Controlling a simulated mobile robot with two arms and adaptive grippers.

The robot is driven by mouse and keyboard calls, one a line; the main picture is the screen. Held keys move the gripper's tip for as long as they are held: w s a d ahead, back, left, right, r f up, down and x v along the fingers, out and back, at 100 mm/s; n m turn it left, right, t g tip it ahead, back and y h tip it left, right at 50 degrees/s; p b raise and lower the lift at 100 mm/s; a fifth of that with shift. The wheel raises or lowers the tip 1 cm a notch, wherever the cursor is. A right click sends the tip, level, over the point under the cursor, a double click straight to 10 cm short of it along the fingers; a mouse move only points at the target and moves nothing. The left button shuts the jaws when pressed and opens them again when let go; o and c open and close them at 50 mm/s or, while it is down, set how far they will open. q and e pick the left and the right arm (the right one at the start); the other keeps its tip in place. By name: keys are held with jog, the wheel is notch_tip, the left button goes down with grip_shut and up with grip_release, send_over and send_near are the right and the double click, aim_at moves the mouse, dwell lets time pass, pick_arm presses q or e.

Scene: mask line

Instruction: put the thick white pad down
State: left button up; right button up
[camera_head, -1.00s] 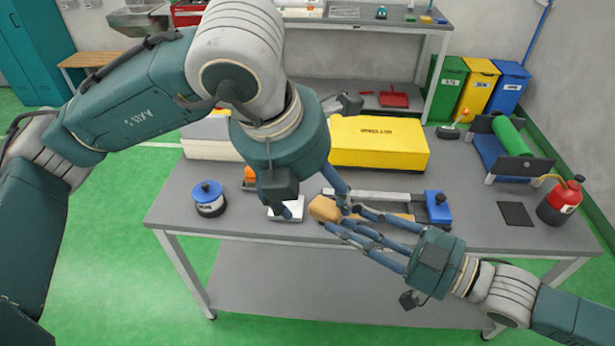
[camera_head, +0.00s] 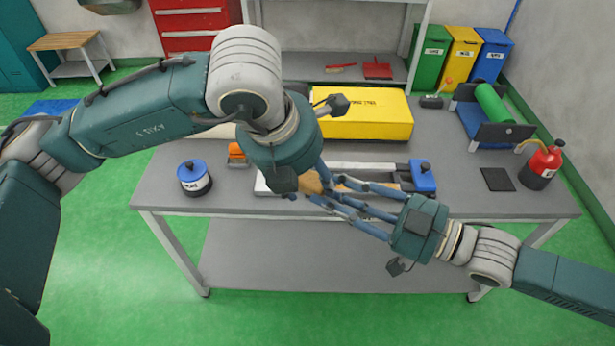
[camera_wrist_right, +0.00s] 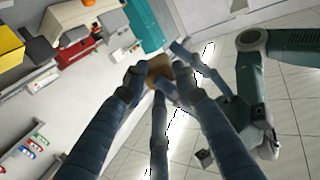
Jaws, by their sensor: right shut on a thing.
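My right gripper (camera_head: 325,190) is shut on a small tan block (camera_head: 311,183), which also shows at the fingertips in the right wrist view (camera_wrist_right: 160,70). It looks tan rather than white, and the fingers cover much of it. My left gripper (camera_head: 308,185) comes from above close to the block; its fingers overlap the right ones, so their opening is unclear. Behind both grippers a low pale frame (camera_head: 262,185) with a blue block (camera_head: 422,176) at its right end lies on the grey table (camera_head: 235,203). No separate thick white pad is clear.
A blue-lidded pot (camera_head: 195,180) stands at the table's left, with an orange item (camera_head: 237,152) nearby. A yellow case (camera_head: 366,115) is behind. A dark mat (camera_head: 497,180) and a red bottle (camera_head: 541,165) are at right. The table's front left is clear.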

pick_arm(q)
jog(key=shift+s+f, duration=0.1)
jog(key=shift+s, duration=0.05)
jog(key=shift+c, duration=1.1)
pick_arm(e)
jog(key=shift+w+d+r, duration=0.1)
jog(key=shift+w, duration=0.05)
pick_arm(q)
jog(key=shift+c, duration=0.8)
pick_arm(e)
jog(key=o, duration=1)
